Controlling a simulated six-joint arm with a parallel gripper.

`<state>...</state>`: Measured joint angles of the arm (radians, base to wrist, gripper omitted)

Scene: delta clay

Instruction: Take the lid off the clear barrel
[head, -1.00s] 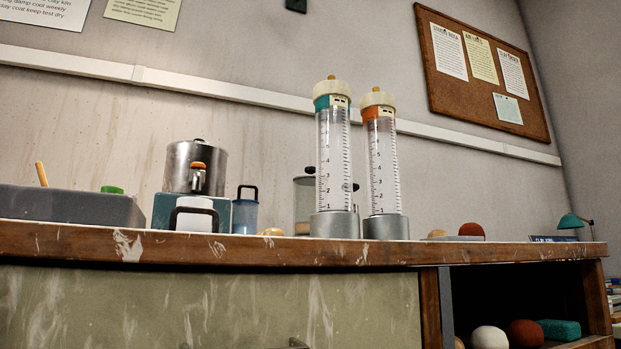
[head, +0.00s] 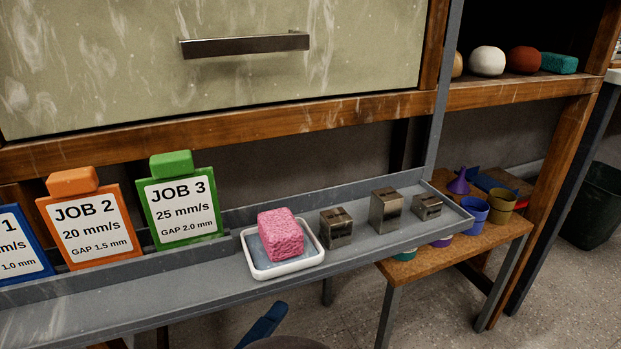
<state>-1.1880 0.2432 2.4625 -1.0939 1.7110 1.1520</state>
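No clear barrel or lid shows in the head view at this moment. The view is on the front of the bench, below its top. My gripper is not in view, so its state and position are hidden.
A grey ledge (head: 185,291) holds job cards, including an orange one (head: 91,220) and a green one (head: 181,200), a white tray (head: 262,273) with a pink block (head: 280,235), and metal blocks (head: 386,211). A drawer handle (head: 245,45) is above. Cups (head: 501,207) stand on a low table.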

